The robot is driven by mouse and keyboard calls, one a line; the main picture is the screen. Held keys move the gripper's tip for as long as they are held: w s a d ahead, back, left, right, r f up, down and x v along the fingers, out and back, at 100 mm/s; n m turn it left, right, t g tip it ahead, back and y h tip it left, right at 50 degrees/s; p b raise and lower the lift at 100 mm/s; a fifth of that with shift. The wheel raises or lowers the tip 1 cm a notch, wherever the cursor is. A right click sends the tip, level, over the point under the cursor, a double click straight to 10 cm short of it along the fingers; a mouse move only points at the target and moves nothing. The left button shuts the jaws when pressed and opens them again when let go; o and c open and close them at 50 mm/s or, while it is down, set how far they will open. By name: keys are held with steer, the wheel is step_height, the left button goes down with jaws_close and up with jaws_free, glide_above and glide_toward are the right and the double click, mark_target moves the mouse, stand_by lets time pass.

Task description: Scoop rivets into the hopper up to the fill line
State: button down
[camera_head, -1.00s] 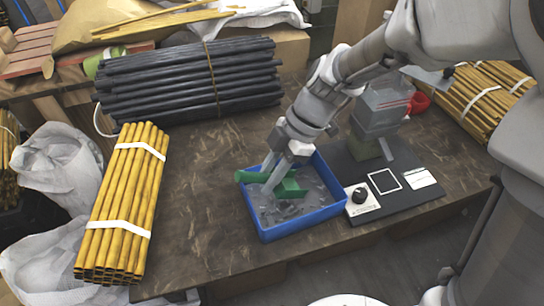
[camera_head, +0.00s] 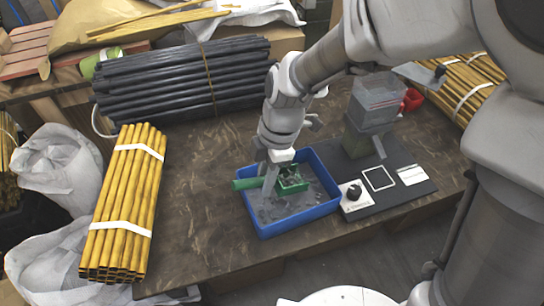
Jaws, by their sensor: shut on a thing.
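A blue bin (camera_head: 309,220) holding loose grey rivets (camera_head: 290,204) stands near the table's front edge. My gripper (camera_head: 268,182) reaches down into the bin and is shut on a green scoop (camera_head: 292,184). The scoop's handle sticks out left over the bin's rim, and grey pieces show in its open box. I cannot tell how full the hopper is.
The black press base (camera_head: 410,190) bears a dial, a white-outlined square and a label. A red cup (camera_head: 412,99) stands behind the hopper. Yellow rod bundles (camera_head: 125,205) and dark rods (camera_head: 185,80) lie on the table; bare wood is left of the bin.

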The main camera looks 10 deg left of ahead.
steer(key=shift+s+a+r+t+h+p, duration=0.1)
steer(key=shift+a+r+h+p, duration=0.05)
steer(key=shift+r+p, duration=0.4)
steer(key=shift+s+a+r+t+h+p, duration=0.1)
steer(key=shift+r+h+p, duration=0.1)
steer(key=shift+r+p, duration=0.35)
steer(key=shift+a+r+t+h+p, duration=0.15)
steer(key=shift+r+p, duration=0.2)
steer(key=shift+r, duration=0.4)
stand_by(0.4)
